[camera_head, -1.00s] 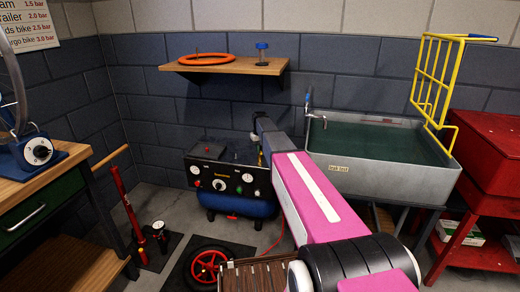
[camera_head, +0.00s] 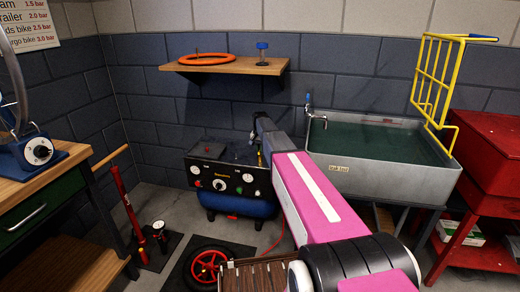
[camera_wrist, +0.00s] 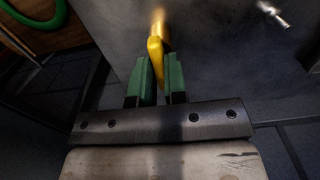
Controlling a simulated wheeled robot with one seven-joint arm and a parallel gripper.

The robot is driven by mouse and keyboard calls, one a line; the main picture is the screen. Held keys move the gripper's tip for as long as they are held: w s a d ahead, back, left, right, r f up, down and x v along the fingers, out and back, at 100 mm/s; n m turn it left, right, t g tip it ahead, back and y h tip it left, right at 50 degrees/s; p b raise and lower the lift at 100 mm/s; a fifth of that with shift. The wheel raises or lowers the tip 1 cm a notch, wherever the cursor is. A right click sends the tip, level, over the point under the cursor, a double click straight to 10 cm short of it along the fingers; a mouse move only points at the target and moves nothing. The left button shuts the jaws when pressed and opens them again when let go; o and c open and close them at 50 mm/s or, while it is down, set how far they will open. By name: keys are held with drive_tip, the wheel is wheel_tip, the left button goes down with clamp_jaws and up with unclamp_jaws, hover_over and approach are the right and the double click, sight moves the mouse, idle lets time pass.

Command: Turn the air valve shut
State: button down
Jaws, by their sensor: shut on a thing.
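The air valve's yellow lever (camera_wrist: 155,48) stands between my gripper's green finger pads in the wrist view, with a brassy stem at its far end. My gripper (camera_wrist: 159,72) is shut on the lever, one pad on each side. In the head view the compressor (camera_head: 219,181) has a dark panel with gauges and a blue tank below. A small yellow bit of the valve (camera_head: 260,158) shows at its right end, beside my arm's far end. My arm hides most of the valve and the fingers there. The lever's exact angle is hard to tell.
A grey sink (camera_head: 385,176) with a yellow rack (camera_head: 432,80) stands right of my arm. A wooden shelf (camera_head: 228,66) hangs above the compressor. A wheel (camera_head: 208,266) and a red pump (camera_head: 126,205) are on the floor. A workbench (camera_head: 40,190) stands at left.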

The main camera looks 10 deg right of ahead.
drive_tip(key=shift+w+d, duration=0.1)
drive_tip(key=c, duration=1.2)
unclamp_jaws()
drive_tip(key=shift+o, duration=0.2)
wheel_tip(320, 180, up, 11)
drive_tip(key=s+f+n, duration=0.1)
drive_tip(key=s+f, duration=0.4)
drive_tip(key=s, duration=0.8)
drive_tip(key=s+f+n, duration=0.2)
drive_tip(key=s+f, duration=0.4)
drive_tip(key=s, duration=0.7)
drive_tip(key=s+f+n, duration=0.1)
drive_tip(key=s+f, duration=0.4)
drive_tip(key=s, duration=0.7)
drive_tip(key=shift+s+f+n, duration=0.3)
drive_tip(key=shift+s, duration=0.1)
